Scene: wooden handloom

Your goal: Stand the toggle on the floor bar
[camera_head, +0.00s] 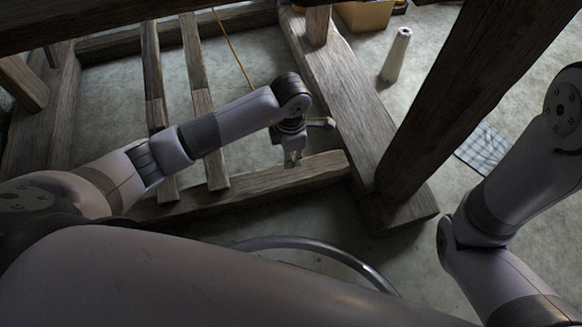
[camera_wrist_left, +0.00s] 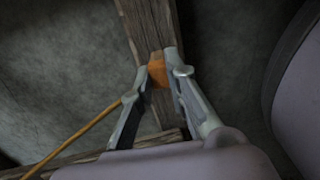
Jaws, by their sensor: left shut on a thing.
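My left gripper (camera_head: 293,160) points down over the floor bar (camera_head: 240,190), a weathered wooden beam low in the loom frame. In the left wrist view, my left gripper (camera_wrist_left: 158,68) is shut on the toggle (camera_wrist_left: 157,73), a small orange-brown wooden block between its fingertips. The floor bar (camera_wrist_left: 150,30) runs away behind the toggle. I cannot tell whether the toggle touches the bar. In the head view the fingers mostly hide the toggle. My right gripper is out of view; only its arm shows at the right.
A tan cord (camera_head: 235,58) slants down behind my left arm; it also shows in the left wrist view (camera_wrist_left: 75,138). Two treadle-like slats (camera_head: 197,85) lie left of the gripper. A thick post (camera_head: 450,100) rises at the right. A pale cone (camera_head: 397,55) and checked cloth (camera_head: 484,148) are beyond.

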